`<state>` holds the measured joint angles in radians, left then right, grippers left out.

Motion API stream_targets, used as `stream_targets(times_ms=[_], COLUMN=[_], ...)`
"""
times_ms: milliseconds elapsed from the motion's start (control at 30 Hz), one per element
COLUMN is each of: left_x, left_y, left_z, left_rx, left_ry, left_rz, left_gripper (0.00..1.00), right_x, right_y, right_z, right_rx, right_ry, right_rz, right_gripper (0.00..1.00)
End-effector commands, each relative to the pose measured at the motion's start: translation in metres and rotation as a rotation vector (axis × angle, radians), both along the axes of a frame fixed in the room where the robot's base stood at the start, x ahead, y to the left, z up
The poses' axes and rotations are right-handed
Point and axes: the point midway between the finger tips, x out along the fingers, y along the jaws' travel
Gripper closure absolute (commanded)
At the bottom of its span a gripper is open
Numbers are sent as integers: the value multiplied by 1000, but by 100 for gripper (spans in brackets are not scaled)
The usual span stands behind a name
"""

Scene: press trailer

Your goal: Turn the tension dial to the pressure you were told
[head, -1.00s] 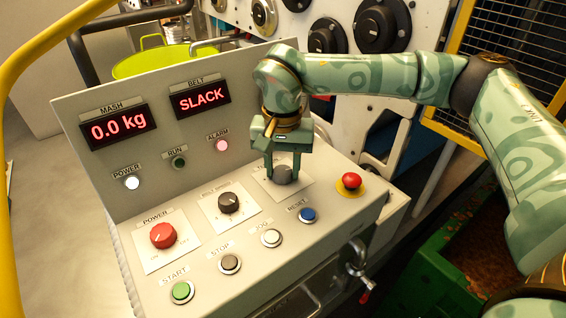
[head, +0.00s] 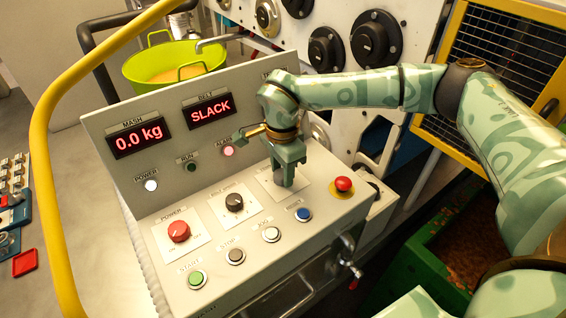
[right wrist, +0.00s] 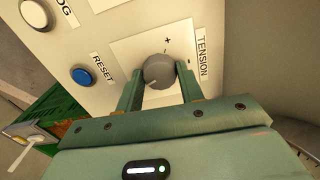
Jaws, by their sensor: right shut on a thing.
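The tension dial (right wrist: 159,71) is a grey round knob on a white plate with plus and minus marks, labelled TENSION in the right wrist view. My right gripper (right wrist: 160,80) has a finger on each side of the dial and is shut on it. In the head view the right gripper (head: 287,180) points down at the panel and hides most of the dial. The belt display (head: 210,111) reads SLACK and the mash display (head: 139,137) reads 0.0 kg. My left gripper is not in view.
The red emergency button (head: 343,184) is just right of my right gripper. The blue reset button (head: 303,214) is in front of it. The black belt knob (head: 234,202) and red power knob (head: 178,231) are to its left. A yellow rail (head: 52,190) curves along the left.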

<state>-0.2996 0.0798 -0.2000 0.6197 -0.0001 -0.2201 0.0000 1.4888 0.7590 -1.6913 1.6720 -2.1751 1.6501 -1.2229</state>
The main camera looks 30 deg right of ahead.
Motion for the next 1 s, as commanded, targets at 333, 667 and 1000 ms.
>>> stream_targets(times_ms=[333, 667, 1000], left_x=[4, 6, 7], left_y=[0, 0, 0], left_z=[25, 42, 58], left_rx=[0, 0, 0], left_ry=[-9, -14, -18], left_rz=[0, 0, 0], left_gripper=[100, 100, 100], right_x=[1, 1, 1], right_y=[0, 0, 0], right_z=[4, 4, 4], right_rx=[0, 2, 1], right_ry=[-3, -4, -4], right_rz=[-329, -642, -960], right_gripper=[85, 85, 85])
